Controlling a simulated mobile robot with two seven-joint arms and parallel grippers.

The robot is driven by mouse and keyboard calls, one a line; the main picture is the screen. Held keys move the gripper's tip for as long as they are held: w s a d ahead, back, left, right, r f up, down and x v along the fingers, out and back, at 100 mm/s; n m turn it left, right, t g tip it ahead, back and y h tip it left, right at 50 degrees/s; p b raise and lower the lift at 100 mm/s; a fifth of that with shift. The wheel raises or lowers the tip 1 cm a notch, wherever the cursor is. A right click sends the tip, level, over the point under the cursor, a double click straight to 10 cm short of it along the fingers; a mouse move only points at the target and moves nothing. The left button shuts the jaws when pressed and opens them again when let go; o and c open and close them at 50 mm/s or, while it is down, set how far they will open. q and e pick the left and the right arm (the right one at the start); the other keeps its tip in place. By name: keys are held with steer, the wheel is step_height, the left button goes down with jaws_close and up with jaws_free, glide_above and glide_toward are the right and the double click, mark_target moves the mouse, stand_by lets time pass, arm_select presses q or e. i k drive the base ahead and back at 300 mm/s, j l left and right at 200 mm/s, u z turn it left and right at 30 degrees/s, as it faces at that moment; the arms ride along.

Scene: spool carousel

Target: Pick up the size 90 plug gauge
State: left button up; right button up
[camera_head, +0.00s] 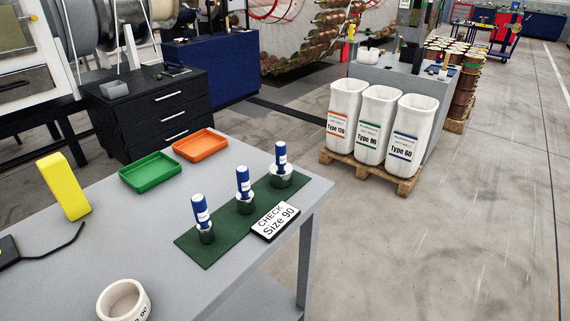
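Three plug gauges with blue handles and metal lower ends stand upright in a row on a dark green mat (210,249) on the grey table. They are the near gauge (200,212), the middle gauge (243,184) and the far gauge (281,160). Their small white labels are too small to read, so I cannot tell which is size 90. A white card (275,222) reading "CHECK Size 90" lies at the mat's right edge, beside the middle and far gauges. Neither of my grippers is in view.
A white ring-shaped part (124,301) marked "90" sits at the table's front. A green tray (150,172), an orange tray (200,145) and a yellow block (63,187) stand farther back. Labelled white bins (379,125) stand on a pallet beyond the grey table (125,236).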

mark_target(280, 172)
steer(key=i+l+u, duration=0.1)
steer(key=l, duration=0.25)
steer(key=i+l+u, duration=0.1)
steer(key=i+l, duration=0.15)
steer(key=i+l+u, duration=0.1)
steer(key=l, duration=0.35)
steer(key=i+l+u, duration=0.1)
steer(key=l, duration=0.25)
steer(key=i+l+u, duration=0.15)
steer(key=l, duration=0.2)
